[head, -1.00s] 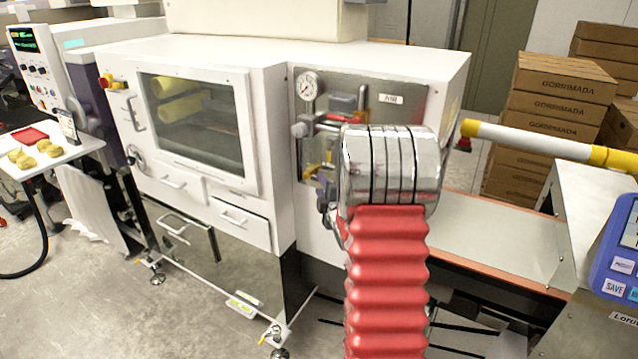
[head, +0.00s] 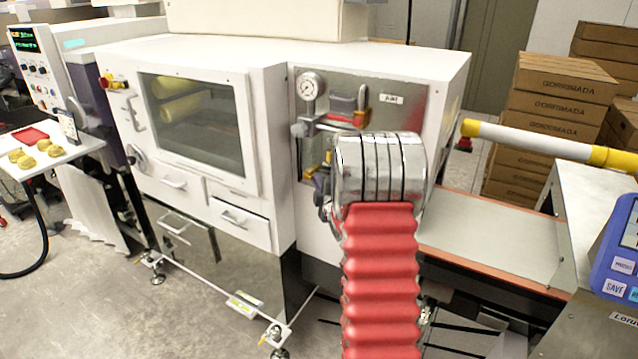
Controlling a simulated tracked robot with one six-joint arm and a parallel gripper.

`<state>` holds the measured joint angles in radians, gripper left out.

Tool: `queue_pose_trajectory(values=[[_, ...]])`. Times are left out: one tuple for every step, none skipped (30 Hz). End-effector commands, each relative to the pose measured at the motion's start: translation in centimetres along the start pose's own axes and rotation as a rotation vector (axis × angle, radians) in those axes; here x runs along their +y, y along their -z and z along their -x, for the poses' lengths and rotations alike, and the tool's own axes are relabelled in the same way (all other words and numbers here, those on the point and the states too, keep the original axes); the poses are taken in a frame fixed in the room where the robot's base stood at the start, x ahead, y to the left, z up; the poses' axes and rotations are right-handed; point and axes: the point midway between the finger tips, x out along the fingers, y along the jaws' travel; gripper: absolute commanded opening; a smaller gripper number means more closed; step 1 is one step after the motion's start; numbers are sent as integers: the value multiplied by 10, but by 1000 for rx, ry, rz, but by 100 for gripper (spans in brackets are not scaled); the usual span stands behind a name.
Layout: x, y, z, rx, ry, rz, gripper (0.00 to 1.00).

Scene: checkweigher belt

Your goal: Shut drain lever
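A recessed metal panel (head: 400,82) on the white machine holds a round gauge (head: 312,85), pipe fittings, a red part (head: 343,106) and an upright orange-red handle (head: 362,98). A yellow part (head: 328,158) shows lower down, partly covered. I cannot tell which of these is the drain lever, or whether it is open or shut. My arm's chrome-banded end and red bellows cover the panel's lower part. A small dark piece (head: 322,193) beside the chrome bands may belong to my gripper. Its fingers are hidden, and no contact can be seen.
A yellow-and-white bar (head: 545,142) juts in at right above the conveyor belt (head: 490,232). A blue control screen (head: 620,262) stands at far right. Cartons (head: 560,105) are stacked behind. Drawers (head: 240,222) line the machine's lower front. Open floor lies at lower left.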

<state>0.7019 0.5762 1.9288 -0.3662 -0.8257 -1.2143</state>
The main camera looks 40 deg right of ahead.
Motion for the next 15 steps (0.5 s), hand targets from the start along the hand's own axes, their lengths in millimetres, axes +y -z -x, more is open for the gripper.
queue_pose_trajectory(values=[[0, 0, 0, 0, 1, 0, 4], [0, 0, 0, 0, 1, 0, 2], [0, 0, 0, 0, 1, 0, 0], [0, 0, 0, 0, 1, 0, 0], [-1, 0, 0, 0, 1, 0, 0], [-1, 0, 0, 0, 2, 0, 0], [-1, 0, 0, 0, 2, 0, 0], [-1, 0, 0, 0, 2, 0, 0], [-1, 0, 0, -1, 2, 0, 0], [-1, 0, 0, -1, 2, 0, 0], [-1, 0, 0, 0, 2, -1, 0], [-2, 0, 0, 0, 1, -2, 0], [-2, -1, 0, 0, 0, -3, 0], [-2, -1, 0, 0, -1, -5, 0], [-3, -1, 0, 1, -4, -8, 0]])
